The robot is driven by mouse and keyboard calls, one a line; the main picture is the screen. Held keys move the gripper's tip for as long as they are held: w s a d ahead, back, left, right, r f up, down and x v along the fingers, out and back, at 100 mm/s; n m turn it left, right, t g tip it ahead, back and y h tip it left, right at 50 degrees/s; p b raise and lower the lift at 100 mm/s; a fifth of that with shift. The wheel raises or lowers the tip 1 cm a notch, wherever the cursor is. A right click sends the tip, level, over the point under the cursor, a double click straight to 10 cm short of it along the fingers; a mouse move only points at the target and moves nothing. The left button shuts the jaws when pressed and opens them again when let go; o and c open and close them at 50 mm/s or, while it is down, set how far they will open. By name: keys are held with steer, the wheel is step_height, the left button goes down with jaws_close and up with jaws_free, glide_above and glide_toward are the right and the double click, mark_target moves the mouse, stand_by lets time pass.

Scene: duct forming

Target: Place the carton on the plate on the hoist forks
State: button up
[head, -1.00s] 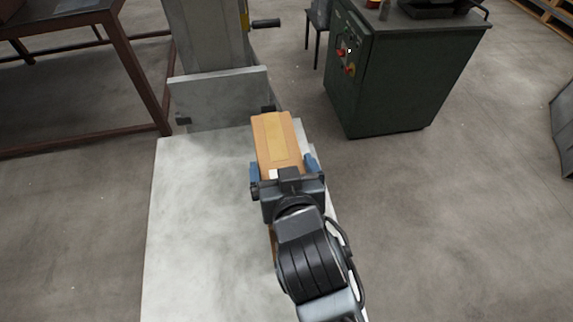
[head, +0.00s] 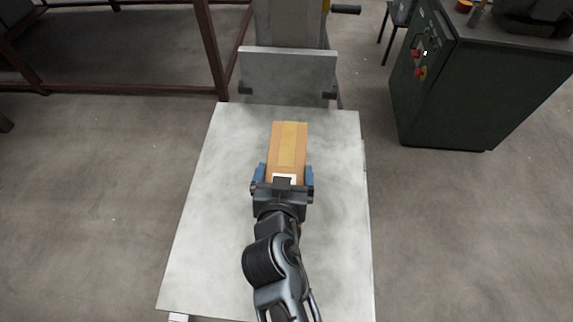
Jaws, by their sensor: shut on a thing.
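The carton (head: 288,145) is a tan box with a yellowish tape strip and a white label at its near end. My gripper (head: 283,178) is shut on the near part of the carton, with a blue fingertip on each side. The carton is over the middle of the pale grey plate (head: 215,240); I cannot tell whether it touches the plate or hangs above it. The plate lies in front of the hoist (head: 290,72), whose upright carriage plate stands at the far edge. The forks are hidden beneath the plate.
A dark green machine cabinet (head: 445,100) with red knobs stands to the right, apart from the plate. A reddish-brown steel frame (head: 213,50) stands at the back left. The plate around the carton is bare, and the floor on both sides is clear.

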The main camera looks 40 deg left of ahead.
steer(key=shift+a+f, duration=0.1)
steer(key=shift+f, duration=0.15)
steer(key=o, duration=1.7)
steer(key=shift+f, duration=0.15)
steer(key=b+v, duration=0.1)
steer(key=v, duration=1.1)
